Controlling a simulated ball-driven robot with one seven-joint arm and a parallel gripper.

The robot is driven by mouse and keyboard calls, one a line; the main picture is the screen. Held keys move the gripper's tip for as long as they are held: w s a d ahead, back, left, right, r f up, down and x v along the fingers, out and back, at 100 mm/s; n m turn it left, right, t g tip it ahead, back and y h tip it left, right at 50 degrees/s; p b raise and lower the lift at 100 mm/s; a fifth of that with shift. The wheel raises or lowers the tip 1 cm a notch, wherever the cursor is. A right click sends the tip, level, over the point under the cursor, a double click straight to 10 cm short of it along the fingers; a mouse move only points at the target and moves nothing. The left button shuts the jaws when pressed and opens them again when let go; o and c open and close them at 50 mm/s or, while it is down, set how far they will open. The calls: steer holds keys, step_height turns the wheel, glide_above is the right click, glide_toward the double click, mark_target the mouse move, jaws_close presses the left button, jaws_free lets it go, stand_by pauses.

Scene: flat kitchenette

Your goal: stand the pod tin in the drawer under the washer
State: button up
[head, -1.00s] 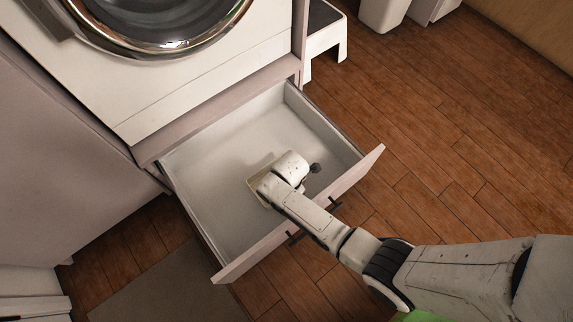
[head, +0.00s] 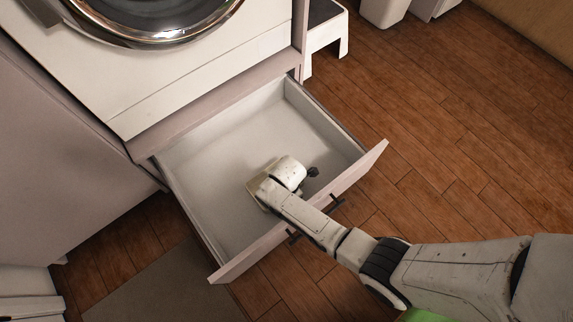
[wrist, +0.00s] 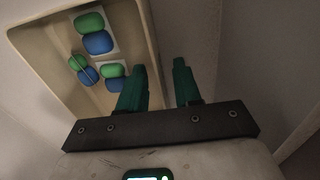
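The pod tin is an open beige tray with green and blue pods; its rim (wrist: 148,35) shows at upper left in the wrist view. In the head view only a beige edge of the tin (head: 251,187) shows beside my wrist, inside the drawer outline. The drawer (head: 222,150) under the washer (head: 200,75) is pulled out, with a pale floor. My gripper (wrist: 158,80) has two green fingers astride the tin's side wall, one inside and one outside. A gap shows between the wall and the outer finger. My wrist hides the tin's base contact.
The drawer front (head: 350,172) with dark handles lies under my arm. A white step stool (head: 326,38) stands right of the washer. A grey mat (head: 150,285) lies at lower left. The wooden floor (head: 470,130) at right is clear, as is the drawer's back part.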

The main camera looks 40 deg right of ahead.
step_height(320, 180, up, 12)
steer(key=p, duration=0.8)
steer(key=s+d+r+m, duration=0.4)
steer(key=s+r+m, duration=0.4)
steer(key=r+m, duration=0.1)
steer(key=s+d+r+m, duration=0.3)
steer(key=s+r+m, duration=0.4)
steer(key=r+m, duration=0.2)
steer(key=shift+s+d+r+t+b, duration=0.3)
steer(key=shift+s+d+r, duration=0.1)
steer(key=shift+r, duration=0.2)
steer(key=shift+r, duration=0.1)
